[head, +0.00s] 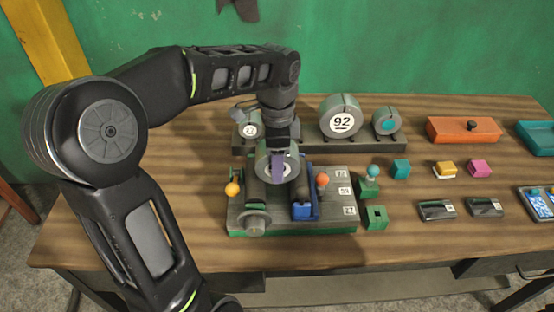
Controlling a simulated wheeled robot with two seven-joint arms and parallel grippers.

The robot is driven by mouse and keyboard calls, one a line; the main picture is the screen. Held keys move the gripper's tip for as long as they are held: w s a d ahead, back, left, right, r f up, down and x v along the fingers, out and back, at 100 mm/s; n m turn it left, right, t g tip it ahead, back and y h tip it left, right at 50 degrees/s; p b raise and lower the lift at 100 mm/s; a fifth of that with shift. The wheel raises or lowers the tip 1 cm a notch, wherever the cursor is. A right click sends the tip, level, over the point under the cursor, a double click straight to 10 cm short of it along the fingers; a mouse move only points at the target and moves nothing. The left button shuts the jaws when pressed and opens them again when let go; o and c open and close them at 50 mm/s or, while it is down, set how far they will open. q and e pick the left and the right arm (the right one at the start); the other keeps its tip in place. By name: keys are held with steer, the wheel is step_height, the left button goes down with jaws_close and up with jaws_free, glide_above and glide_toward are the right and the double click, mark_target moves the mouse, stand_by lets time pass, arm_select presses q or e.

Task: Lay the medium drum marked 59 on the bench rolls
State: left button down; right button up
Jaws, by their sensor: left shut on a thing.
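My left gripper (278,163) reaches down from above and is shut on a grey drum (291,169). The finger and arm cover part of the drum's face, so I cannot read its mark. The drum is over the back part of the bench rolls (255,190), a green-based unit with dark rollers. I cannot tell whether the drum touches the rollers. My right gripper is not in view.
Behind, a dark rack (305,141) holds a large drum marked 92 (342,116), a smaller drum with a teal centre (386,122) and another small drum (249,130). An orange box (463,130) and several small blocks lie right.

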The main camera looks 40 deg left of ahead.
arm_select(q)
steer(key=shift+f, duration=0.2)
stand_by(0.5)
steer(key=shift+f+b, duration=0.6)
steer(key=shift+f, duration=0.15)
steer(key=shift+c, duration=2.4)
jaws_free()
steer(key=shift+r, duration=0.3)
step_height(320, 180, up, 7)
steer(key=shift+r, duration=0.1)
